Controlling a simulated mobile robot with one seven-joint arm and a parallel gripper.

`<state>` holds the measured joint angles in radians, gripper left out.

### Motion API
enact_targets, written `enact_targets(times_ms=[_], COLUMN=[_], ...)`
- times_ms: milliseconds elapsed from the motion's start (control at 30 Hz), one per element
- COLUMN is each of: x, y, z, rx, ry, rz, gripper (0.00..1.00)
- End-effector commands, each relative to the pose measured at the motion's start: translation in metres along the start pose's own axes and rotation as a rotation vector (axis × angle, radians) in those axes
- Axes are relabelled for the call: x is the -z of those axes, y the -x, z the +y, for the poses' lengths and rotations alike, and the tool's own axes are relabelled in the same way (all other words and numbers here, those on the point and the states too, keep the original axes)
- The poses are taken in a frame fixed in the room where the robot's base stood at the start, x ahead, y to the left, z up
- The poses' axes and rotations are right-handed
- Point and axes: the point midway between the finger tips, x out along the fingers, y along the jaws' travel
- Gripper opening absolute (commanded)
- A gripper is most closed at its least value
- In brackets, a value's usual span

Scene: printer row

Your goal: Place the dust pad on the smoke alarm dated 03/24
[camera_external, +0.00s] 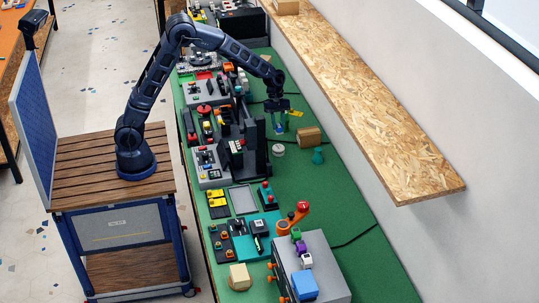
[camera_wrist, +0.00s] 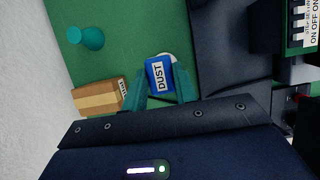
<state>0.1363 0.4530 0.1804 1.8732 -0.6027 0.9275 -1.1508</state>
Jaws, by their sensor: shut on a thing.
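My gripper (camera_wrist: 161,88) is shut on the blue dust pad (camera_wrist: 158,74), which has a white label reading "DUST". The pad sits between the two teal fingertips. In the external view my gripper (camera_external: 278,124) hangs above the green bench top, and the pad is hard to make out there. A white round smoke alarm (camera_external: 278,149) lies on the green surface a little in front of the gripper. In the wrist view a white rim (camera_wrist: 170,57) shows just behind the pad, mostly hidden by it. No date is legible on it.
A cardboard box (camera_external: 309,136) and a teal knobbed object (camera_external: 318,157) stand to the right of the alarm. A tall dark device (camera_external: 255,140) stands close on its left. A chipboard shelf (camera_external: 365,110) runs along the wall. Green surface (camera_external: 340,200) is clear toward the front right.

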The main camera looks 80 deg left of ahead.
Motion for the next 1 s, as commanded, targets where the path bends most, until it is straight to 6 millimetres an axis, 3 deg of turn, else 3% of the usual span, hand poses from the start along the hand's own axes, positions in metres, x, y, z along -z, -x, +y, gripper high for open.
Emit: enact_targets(times_ms=[133,467,700,1000], x=[0.010,0.018,0.031,0.032], y=[-0.024,-0.045,-0.073,-0.076], z=[0.000,0.000,0.000,0.000], rx=[0.002,0.002,0.001,-0.001], ry=[0.001,0.000,0.001,0.000], rz=[0.000,0.000,0.000,0.000], gripper=[0.07,0.07,0.07,0.07])
